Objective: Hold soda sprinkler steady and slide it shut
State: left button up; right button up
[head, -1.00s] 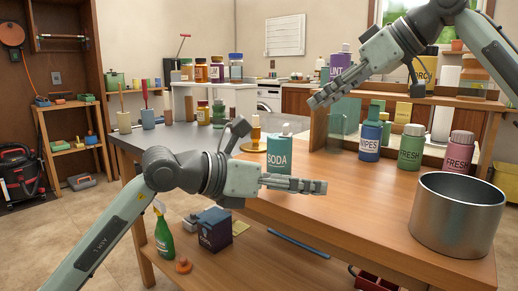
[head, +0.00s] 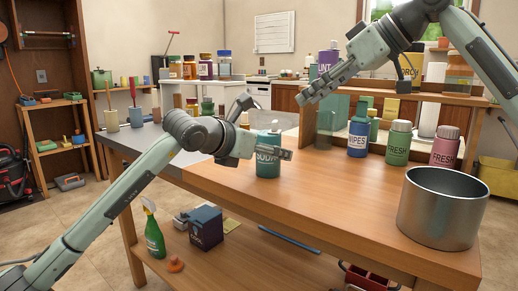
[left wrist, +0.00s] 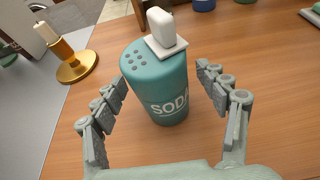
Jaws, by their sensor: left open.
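The soda sprinkler (head: 267,164) is a teal container labelled SODA, upright on the wooden table. In the left wrist view, the sprinkler (left wrist: 158,88) shows several holes in its top and a white slider knob (left wrist: 162,30) on a small plate beside them; the holes are uncovered. My left gripper (left wrist: 162,76) is open, with one finger on each side of the sprinkler; I cannot tell whether either touches it. In the head view, my left gripper (head: 280,153) partly hides the sprinkler. My right gripper (head: 312,97) hangs in the air above the table, apart from the sprinkler, its fingers seen side-on.
A gold candle holder (left wrist: 75,63) stands left of the sprinkler. The front middle of the table (head: 310,205) is clear.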

pick_arm(q)
jog(key=shift+w+d+f, duration=0.1)
jog(key=shift+w+d, duration=0.05)
jog(key=shift+c, duration=0.2)
jog(key=c, duration=1.3)
jog(key=shift+c, duration=0.2)
jog(key=o, duration=0.7)
jog(key=c, duration=0.5)
